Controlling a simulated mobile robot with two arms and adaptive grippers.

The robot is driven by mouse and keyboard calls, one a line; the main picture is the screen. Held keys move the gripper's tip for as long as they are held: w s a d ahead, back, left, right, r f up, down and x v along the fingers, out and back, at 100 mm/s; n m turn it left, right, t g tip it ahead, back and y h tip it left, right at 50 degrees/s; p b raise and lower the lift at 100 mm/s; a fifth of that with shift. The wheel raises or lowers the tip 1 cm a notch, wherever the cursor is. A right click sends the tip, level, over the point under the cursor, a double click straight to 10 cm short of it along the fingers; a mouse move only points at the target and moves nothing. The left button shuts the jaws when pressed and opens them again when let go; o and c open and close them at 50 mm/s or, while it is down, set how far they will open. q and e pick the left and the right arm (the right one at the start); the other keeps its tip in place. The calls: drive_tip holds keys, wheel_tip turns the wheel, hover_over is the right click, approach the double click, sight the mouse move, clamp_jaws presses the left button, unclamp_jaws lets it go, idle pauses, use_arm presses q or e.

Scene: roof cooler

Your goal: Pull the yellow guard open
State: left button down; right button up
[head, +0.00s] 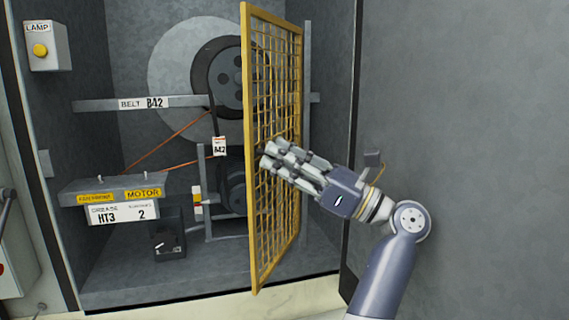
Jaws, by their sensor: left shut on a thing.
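The yellow guard (249,215) is a mesh panel in a yellow frame. It stands swung out at an angle from the cabinet, with its far upright edge beside a grey post at the right. Its near upright edge stands out towards me, and the machinery shows to its left and through its mesh. My left gripper (266,155) reaches in from the right and is shut on the yellow guard near its near edge, at about mid height. The exact grip point is hidden by the fingers. My right gripper is not in view.
Behind the guard are a large pulley (212,75), a belt and a bar labelled BELT B42 (100,104). A shelf labelled MOTOR (110,184) and a lamp box (43,60) are at the left. A grey wall (480,120) stands close on the right.

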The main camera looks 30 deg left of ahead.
use_arm(q)
drive_tip(key=shift+a+r, duration=0.1)
drive_tip(key=c, duration=1.4)
unclamp_jaws()
approach(256, 89)
drive_tip(key=x, duration=0.4)
drive_tip(key=shift+a+r, duration=0.25)
drive_tip(key=shift+a, duration=0.1)
clamp_jaws()
drive_tip(key=shift+f, duration=0.1)
